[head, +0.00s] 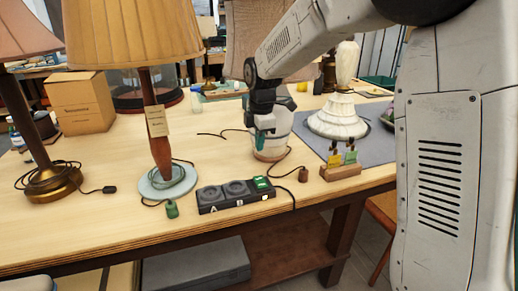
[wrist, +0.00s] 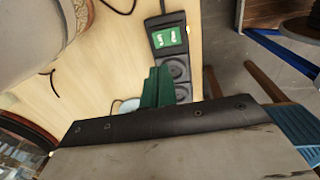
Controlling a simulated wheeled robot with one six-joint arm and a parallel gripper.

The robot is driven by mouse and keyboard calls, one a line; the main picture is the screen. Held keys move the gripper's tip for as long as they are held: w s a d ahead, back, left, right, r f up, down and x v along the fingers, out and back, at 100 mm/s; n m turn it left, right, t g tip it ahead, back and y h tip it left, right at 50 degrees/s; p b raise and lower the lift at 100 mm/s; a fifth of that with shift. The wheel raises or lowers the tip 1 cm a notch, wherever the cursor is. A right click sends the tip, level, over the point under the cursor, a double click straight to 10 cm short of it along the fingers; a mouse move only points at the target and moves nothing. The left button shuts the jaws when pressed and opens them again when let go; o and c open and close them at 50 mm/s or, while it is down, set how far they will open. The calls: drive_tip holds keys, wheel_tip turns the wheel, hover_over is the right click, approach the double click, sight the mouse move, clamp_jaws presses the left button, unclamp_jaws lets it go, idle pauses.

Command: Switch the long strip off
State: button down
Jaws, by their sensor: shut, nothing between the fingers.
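The dark power strip (head: 222,197) lies near the front edge of the table, with two round sockets. Its green switch (head: 262,183) is at the right end, and the green looks bright. In the wrist view the strip (wrist: 184,72) runs downward, with the green switch (wrist: 168,37) with white marks at its upper end. My gripper (head: 264,124) is above the table, behind the strip and apart from it. In the wrist view its green fingers (wrist: 158,87) are together and empty, partly covering the strip's sockets. Part of the strip is hidden behind the fingers.
A green plug (head: 171,209) lies left of the strip and a brown plug (head: 303,174) to its right. A wooden block with tags (head: 340,171) stands farther right. A pleated-shade lamp (head: 160,150) stands behind left. A pale jar-like base (head: 272,146) is close beside my gripper.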

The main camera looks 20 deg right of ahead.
sight(257, 179)
drive_tip(key=f, duration=0.4)
drive_tip(key=w+f, duration=0.1)
drive_tip(key=f, duration=0.6)
drive_tip(key=shift+w+f, duration=0.2)
drive_tip(key=shift+f, duration=0.15)
